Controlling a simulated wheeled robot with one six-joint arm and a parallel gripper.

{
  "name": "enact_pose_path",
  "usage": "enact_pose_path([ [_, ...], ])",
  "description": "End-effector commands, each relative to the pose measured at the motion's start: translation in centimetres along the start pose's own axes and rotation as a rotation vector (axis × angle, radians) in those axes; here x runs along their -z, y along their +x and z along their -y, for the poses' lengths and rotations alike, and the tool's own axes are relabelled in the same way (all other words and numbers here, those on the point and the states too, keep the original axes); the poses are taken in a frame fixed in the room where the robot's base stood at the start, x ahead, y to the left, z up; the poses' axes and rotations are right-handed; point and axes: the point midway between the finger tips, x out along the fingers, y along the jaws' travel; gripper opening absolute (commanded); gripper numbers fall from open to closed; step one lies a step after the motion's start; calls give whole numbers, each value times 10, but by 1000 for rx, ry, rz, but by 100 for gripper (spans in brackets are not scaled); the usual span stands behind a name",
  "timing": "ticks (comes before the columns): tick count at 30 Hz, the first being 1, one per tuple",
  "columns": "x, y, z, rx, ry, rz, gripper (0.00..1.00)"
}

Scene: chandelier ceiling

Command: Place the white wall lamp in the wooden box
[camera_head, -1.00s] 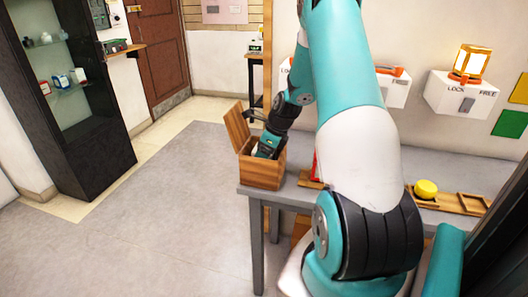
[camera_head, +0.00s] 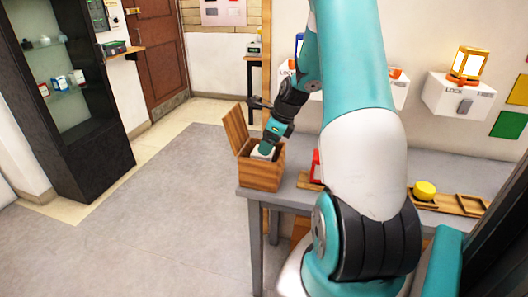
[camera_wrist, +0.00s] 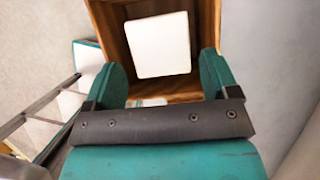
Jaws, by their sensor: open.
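The wooden box (camera_head: 262,178) stands at the left end of the grey table with its lid tipped open. The white wall lamp (camera_head: 262,154) shows as a pale shape in the box's opening. In the wrist view the white lamp (camera_wrist: 158,45) is a rounded square lying inside the wooden box (camera_wrist: 105,22), with wooden walls around it. My gripper (camera_head: 268,147) is just above the box opening. In the wrist view its two teal fingers (camera_wrist: 162,78) are spread apart, with nothing held between them. The lamp's underside is hidden.
A yellow round object (camera_head: 425,190) and a red object (camera_head: 315,166) are on the table (camera_head: 300,192) to the right. A lit lantern (camera_head: 470,64) stands on a white wall block. Open floor (camera_head: 150,230) lies left of the table.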

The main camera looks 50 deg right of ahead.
Motion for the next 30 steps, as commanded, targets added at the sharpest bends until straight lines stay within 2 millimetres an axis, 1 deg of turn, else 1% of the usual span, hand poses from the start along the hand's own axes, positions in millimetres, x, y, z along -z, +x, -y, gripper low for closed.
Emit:
enact_pose_path([
  [1,0,-13,1,5,1,1,81],
  [3,0,-28,1,5,1,1,81],
  [6,0,-47,1,5,1,1,81],
  [9,0,-59,1,3,1,1,81],
  [12,0,-66,0,0,2,0,81],
  [17,-2,-70,-2,-2,-11,0,81],
  [19,-13,-70,-12,-12,-82,0,81],
  [20,-21,-70,-20,-20,-139,1,81],
  [23,-62,-73,-68,-65,-465,8,81],
  [24,-81,-75,-97,-89,-646,17,81],
  [26,-105,-80,-147,-132,-952,38,81],
  [27,-117,-84,-183,-160,-1170,59,81],
  [29,-127,-92,-236,-202,-1493,99,81],
  [30,-128,-98,-270,-227,-1708,132,81],
])
